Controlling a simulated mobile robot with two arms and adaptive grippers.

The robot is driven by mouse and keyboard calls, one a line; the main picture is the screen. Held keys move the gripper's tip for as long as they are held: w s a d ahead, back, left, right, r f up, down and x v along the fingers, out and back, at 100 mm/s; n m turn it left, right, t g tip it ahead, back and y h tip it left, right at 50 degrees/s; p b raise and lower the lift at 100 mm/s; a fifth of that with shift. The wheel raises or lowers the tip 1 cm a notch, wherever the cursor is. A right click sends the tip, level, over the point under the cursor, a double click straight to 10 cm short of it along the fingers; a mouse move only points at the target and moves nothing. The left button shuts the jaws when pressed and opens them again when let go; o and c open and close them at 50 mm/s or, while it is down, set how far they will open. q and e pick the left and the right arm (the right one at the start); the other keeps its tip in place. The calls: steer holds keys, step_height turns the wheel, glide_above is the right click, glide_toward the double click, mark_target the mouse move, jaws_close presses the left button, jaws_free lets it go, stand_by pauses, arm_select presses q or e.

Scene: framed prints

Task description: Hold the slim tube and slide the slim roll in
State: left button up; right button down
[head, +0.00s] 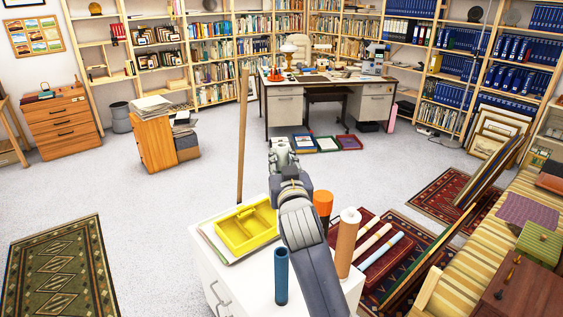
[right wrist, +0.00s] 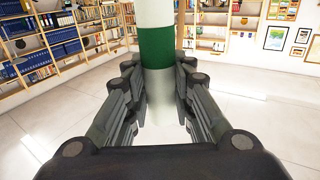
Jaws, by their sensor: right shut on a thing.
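My right gripper (head: 281,150) reaches out beyond the white cabinet, over open floor. In the right wrist view, its two fingers (right wrist: 160,85) are closed on a slim white roll with a green band (right wrist: 156,45), which rises upright out of the top of the picture. In the head view the gripper hides most or all of this roll. A slim blue tube (head: 281,275) stands upright at the front of the cabinet top, left of my right arm and apart from the gripper. My left gripper is not in view.
The white cabinet (head: 215,280) also bears a yellow divided tray (head: 246,230). A thick brown roll (head: 347,243) and an orange-topped thing (head: 323,202) stand right of my arm. Pale rolls (head: 378,255) lie over the red rug. A wooden pole (head: 243,135) stands behind the cabinet.

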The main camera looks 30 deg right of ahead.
steer(key=shift+a, duration=0.1)
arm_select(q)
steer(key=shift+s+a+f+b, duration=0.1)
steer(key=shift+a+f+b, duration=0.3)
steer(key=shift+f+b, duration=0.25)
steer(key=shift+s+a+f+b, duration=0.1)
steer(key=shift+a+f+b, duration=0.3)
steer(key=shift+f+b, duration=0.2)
arm_select(e)
step_height(320, 180, down, 4)
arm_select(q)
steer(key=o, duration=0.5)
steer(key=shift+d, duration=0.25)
